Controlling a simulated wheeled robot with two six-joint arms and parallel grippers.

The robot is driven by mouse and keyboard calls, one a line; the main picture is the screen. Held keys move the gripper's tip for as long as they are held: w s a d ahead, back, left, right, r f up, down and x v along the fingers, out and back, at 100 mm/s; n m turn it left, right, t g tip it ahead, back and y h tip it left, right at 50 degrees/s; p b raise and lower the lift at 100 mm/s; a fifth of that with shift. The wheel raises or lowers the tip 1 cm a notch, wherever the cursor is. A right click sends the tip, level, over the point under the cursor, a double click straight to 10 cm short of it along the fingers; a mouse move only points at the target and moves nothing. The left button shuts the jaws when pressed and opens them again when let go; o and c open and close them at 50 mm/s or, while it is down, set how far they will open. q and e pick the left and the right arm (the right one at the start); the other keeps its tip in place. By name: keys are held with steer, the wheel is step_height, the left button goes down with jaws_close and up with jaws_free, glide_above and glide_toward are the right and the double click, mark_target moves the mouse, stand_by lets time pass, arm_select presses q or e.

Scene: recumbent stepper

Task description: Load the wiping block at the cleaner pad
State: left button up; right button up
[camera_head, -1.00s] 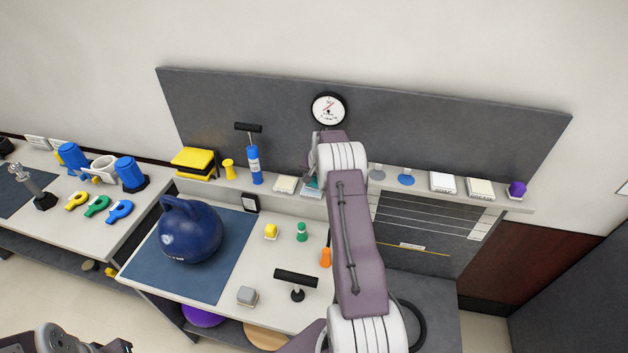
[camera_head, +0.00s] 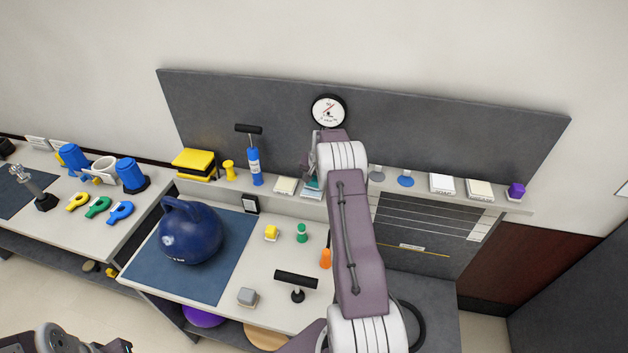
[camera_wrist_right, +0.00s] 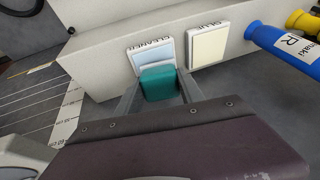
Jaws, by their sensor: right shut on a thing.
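The wiping block (camera_wrist_right: 158,83) is a small teal block. My right gripper (camera_wrist_right: 157,90) is shut on it, with one finger on each side. The cleaner pad (camera_wrist_right: 151,55) is a light blue pad in a white frame marked CLEANER, on the back ledge. In the wrist view the block overlaps the pad's near edge; I cannot tell whether they touch. In the head view my right arm partly hides the cleaner pad (camera_head: 311,194) and block (camera_head: 312,183). Part of my left arm shows at the bottom left; its jaws are not clear.
The cream glue pad (camera_wrist_right: 209,46) lies beside the cleaner pad. A dark back panel (camera_head: 430,135) rises behind. A blue kettlebell (camera_head: 190,235) and small handles occupy the lower bench.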

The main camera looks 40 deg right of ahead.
step_height(320, 180, up, 6)
steer(key=p, duration=0.3)
steer(key=shift+p, duration=0.35)
